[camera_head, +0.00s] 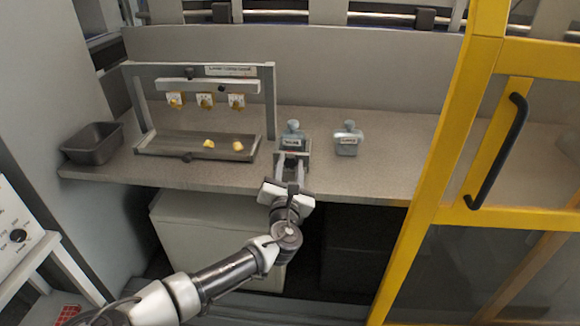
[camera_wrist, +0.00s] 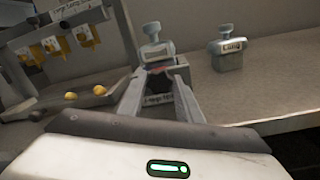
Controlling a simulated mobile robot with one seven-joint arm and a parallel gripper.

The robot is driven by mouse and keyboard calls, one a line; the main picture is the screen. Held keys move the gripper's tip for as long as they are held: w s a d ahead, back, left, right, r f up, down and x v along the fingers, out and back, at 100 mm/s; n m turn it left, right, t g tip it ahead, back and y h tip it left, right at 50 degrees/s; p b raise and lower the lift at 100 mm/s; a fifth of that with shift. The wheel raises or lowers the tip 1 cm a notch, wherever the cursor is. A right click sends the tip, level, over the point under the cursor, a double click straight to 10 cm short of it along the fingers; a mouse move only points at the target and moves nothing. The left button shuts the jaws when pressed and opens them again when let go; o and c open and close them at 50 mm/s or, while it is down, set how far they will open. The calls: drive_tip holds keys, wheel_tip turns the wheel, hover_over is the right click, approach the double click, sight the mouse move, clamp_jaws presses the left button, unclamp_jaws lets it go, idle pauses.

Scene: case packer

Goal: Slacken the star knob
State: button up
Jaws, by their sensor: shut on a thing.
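A grey block with a rounded top piece and a label (camera_head: 292,142) stands near the front edge of the bench; it also shows in the wrist view (camera_wrist: 155,49). A dark, reddish part, apparently the star knob (camera_wrist: 157,69), shows low on the near side of this block. Its star shape is too small and too hidden to make out. My gripper (camera_head: 293,160) reaches in from the front, and in the wrist view its two fingers (camera_wrist: 160,76) stand one on each side of the dark part, shut on it.
A similar labelled grey block (camera_head: 347,140) stands apart to the right. At left are a framed rack (camera_head: 199,70) with hanging yellow pieces, a shallow tray (camera_head: 150,151) with two yellow pieces, and a dark bin (camera_head: 92,146). A yellow-framed door (camera_head: 437,170) stands at right.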

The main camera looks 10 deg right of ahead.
drive_tip(key=shift+n, duration=0.3)
drive_tip(key=o, duration=1)
drive_tip(key=shift+s, duration=0.1)
